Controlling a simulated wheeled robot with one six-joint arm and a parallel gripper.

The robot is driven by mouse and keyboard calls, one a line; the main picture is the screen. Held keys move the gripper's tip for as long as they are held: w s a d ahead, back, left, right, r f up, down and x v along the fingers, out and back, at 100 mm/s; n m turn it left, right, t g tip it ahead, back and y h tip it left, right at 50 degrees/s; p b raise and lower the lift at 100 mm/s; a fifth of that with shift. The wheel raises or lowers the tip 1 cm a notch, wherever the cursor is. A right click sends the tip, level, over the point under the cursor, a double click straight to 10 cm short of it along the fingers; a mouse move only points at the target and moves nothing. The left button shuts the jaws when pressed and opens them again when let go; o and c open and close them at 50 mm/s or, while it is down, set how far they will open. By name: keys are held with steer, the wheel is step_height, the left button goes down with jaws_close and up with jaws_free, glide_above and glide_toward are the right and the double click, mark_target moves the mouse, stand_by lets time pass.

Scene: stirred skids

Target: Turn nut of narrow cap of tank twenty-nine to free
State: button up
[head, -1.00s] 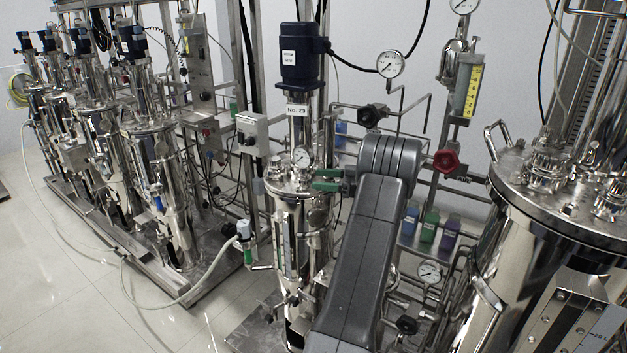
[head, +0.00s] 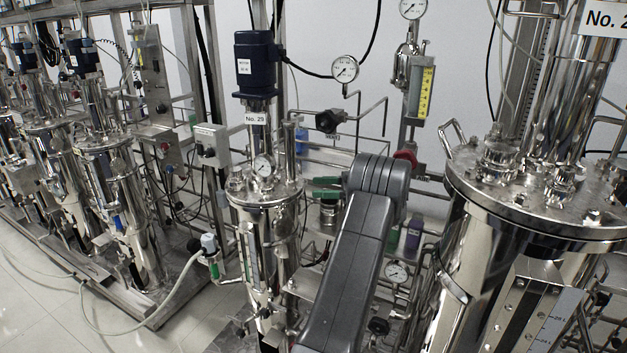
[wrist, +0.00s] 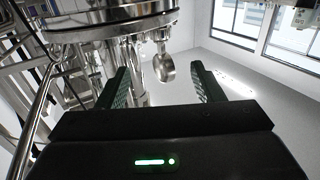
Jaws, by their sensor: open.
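In the wrist view, my gripper (wrist: 162,86) is open and empty. A round steel piece (wrist: 165,68) shows beyond the fingers, beneath a steel flange (wrist: 110,25).
A large steel tank (head: 540,210) stands close at the right. Pipes, a black valve knob (head: 329,121), a red knob (head: 405,158) and a wall gauge (head: 345,69) lie behind my arm. More skids (head: 110,170) and a hose (head: 165,315) are left. Floor shows at lower left.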

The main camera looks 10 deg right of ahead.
mark_target(276, 196)
steer(key=a, duration=0.4)
steer(key=w+a, duration=0.1)
steer(key=a, duration=0.4)
steer(key=w+a+p, duration=0.1)
steer(key=a, duration=0.3)
steer(key=shift+w+a, duration=0.1)
steer(key=shift+a, duration=0.2)
steer(key=shift+d, duration=0.15)
